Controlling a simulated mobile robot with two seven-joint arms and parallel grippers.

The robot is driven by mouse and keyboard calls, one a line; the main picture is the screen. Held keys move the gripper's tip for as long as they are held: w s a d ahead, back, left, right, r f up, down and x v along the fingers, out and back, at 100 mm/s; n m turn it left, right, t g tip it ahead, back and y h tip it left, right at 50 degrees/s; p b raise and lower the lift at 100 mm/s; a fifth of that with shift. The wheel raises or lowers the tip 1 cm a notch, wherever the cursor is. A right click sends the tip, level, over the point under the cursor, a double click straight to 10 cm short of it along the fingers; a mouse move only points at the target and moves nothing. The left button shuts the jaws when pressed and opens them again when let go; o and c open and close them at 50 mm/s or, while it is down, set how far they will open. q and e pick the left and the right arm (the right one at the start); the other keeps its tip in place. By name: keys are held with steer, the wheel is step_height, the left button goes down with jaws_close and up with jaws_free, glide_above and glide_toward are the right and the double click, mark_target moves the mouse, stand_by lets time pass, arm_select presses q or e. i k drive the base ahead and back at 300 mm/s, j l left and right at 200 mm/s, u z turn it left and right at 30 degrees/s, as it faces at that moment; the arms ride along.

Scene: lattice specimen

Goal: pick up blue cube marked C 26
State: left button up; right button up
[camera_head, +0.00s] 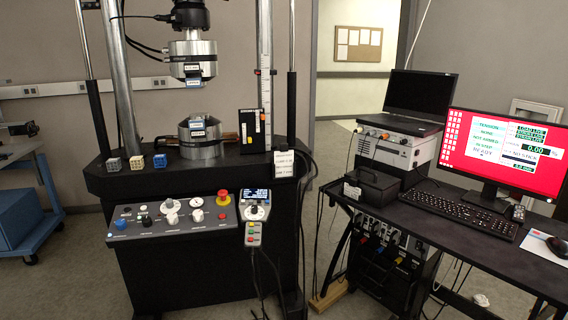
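Three small lattice cubes sit in a row on the left of the testing machine's black table (93,182). The left cube (114,165) looks grey. Neither of my grippers is in view.
Machine columns stand behind the cubes. A control panel (185,218) with a red emergency button (223,197) and a handheld pendant (256,207) are at the front. A desk at right holds a red-screened monitor (500,148) and keyboard (460,213). A blue cart (25,215) stands left.

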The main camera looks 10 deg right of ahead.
mark_target(161, 160)
steer(key=i+j, duration=0.4)
steer(key=i, duration=0.2)
steer(key=i+j, duration=0.4)
steer(key=i, duration=0.15)
steer(key=i+j, duration=0.4)
steer(key=i, duration=0.2)
steer(key=i+j, duration=0.45)
steer(key=i, duration=0.1)
